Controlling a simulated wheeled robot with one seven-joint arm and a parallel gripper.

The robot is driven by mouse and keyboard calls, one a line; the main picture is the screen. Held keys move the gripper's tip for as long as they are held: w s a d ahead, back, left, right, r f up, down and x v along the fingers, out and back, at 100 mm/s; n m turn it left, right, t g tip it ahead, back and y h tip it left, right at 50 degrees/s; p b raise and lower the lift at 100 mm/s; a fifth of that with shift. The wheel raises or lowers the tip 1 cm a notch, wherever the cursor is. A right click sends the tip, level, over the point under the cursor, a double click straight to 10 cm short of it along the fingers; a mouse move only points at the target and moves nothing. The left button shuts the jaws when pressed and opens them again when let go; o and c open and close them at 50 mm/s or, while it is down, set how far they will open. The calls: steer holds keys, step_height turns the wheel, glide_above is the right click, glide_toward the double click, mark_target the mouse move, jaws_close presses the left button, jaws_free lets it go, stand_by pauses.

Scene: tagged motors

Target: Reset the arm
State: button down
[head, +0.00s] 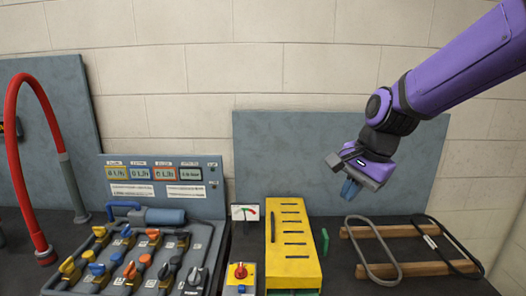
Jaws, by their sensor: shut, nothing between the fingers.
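My gripper (350,190) hangs in the air in the right half of the head view, at the end of my purple arm. Its short fingers are shut with nothing between them. It is in front of the blue-grey back board, above the bench, up and left of two oval loops on wooden bars. No tagged motor can be clearly made out in this view.
A valve panel (215,235) with several coloured knobs stands at left, beside a tall red hose (12,150). A yellow slotted block (293,240), a small gauge (245,212) and a red-knobbed box (240,275) are in the middle. Loops (375,272) lie on wooden bars (430,269) at right.

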steer(key=s+d+r+n+t+h, duration=0.1)
steer(key=s+d+r+n, duration=0.2)
steer(key=s+d, duration=0.3)
steer(key=s+d+r+n+t+h, duration=0.1)
steer(key=s+d+r+n, duration=0.3)
steer(key=s, duration=0.9)
steer(key=d+n+t, duration=0.1)
steer(key=d+n, duration=0.1)
steer(key=shift+s+r+n+h, duration=0.2)
steer(key=shift+n+h, duration=0.1)
steer(key=shift+h, duration=0.1)
steer(key=shift+w, duration=0.1)
